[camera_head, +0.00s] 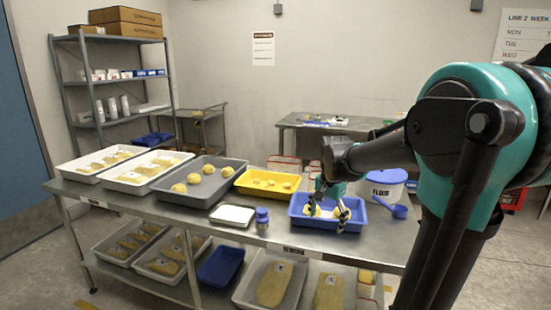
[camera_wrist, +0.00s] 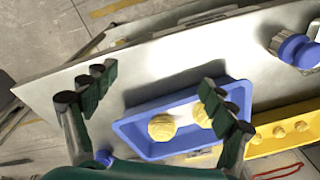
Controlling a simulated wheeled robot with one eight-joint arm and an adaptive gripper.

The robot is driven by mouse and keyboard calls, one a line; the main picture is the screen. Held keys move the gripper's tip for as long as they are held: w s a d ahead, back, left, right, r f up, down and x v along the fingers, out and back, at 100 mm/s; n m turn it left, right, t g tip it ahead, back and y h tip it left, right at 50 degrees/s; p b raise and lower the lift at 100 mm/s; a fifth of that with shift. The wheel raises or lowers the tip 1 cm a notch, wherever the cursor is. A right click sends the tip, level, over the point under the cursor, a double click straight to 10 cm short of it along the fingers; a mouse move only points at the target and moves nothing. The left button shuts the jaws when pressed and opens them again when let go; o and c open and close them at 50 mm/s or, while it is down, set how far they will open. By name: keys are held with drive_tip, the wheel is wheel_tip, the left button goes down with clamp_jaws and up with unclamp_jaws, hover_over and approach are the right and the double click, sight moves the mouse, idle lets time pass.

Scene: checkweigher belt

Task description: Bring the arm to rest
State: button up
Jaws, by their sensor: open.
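My gripper (camera_head: 328,208) hangs at the end of my arm over the blue tray (camera_head: 327,226) at the right part of the steel table. In the wrist view my gripper (camera_wrist: 150,100) has its two fingers spread wide with nothing between them. The blue tray (camera_wrist: 130,128) holds round yellow dough pieces; one dough piece (camera_wrist: 162,127) shows clearly and another (camera_wrist: 202,115) is partly hidden by a finger. In the head view the fingers overlap the tray, and I cannot tell how high above it they are.
A blue-lidded tub (camera_head: 385,182) and blue scoop (camera_head: 398,210) stand close right of the tray. A yellow tray (camera_head: 267,193), grey tray (camera_head: 212,167), white scale plate (camera_head: 232,215) and small blue-capped jar (camera_head: 262,222) lie left. Free room is above the table.

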drive_tip(key=s+d+f+n+t, duration=0.3)
drive_tip(key=s+f+n, duration=0.6)
drive_tip(key=s+f, duration=0.4)
drive_tip(key=s, duration=0.3)
drive_tip(key=shift+s+f, duration=0.35)
